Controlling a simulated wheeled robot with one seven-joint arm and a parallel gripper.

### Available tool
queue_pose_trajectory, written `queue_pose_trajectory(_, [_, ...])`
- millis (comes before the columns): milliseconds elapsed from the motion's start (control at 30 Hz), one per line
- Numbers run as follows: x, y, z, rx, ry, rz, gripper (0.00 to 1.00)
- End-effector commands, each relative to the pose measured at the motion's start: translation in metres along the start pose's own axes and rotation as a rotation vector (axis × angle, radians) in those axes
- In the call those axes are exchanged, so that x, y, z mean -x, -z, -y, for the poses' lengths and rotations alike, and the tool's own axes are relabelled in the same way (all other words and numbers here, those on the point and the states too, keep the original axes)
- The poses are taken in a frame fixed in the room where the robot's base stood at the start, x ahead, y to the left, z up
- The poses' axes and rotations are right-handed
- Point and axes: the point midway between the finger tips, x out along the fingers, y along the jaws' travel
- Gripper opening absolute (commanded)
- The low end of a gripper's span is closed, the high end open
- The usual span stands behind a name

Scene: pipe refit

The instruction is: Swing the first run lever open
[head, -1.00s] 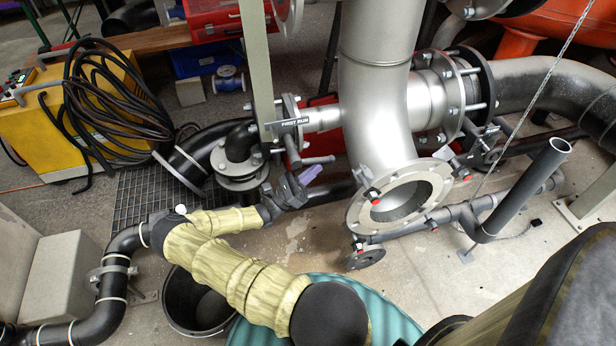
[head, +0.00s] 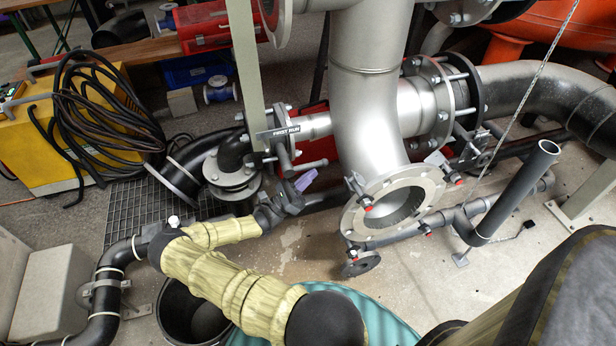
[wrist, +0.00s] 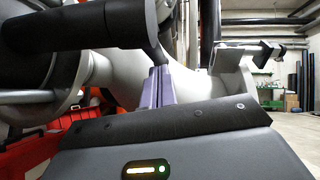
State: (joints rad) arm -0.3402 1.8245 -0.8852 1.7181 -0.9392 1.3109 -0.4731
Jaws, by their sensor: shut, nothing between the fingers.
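My gripper (head: 306,180) has purple fingers, shut and empty, just below and in front of the lever bar in the head view. In the wrist view the shut fingers (wrist: 159,86) point up beside the end of a large dark bar (wrist: 85,27), which looks like the lever handle. Whether the fingers touch it I cannot tell.
A silver vertical pipe with an open flange (head: 400,200) stands right of the lever. A pale upright post (head: 245,70) stands close to its left. A black flanged elbow (head: 233,165) is left of the valve. A black bucket (head: 190,312) stands below my arm.

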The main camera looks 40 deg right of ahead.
Motion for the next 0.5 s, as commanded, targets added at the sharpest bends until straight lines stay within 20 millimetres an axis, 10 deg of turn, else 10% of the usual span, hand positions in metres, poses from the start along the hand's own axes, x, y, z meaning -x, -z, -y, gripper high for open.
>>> queue_pose_trajectory(500, [0.057,0.034,-0.003,0.002,0.001,-0.002,0.00])
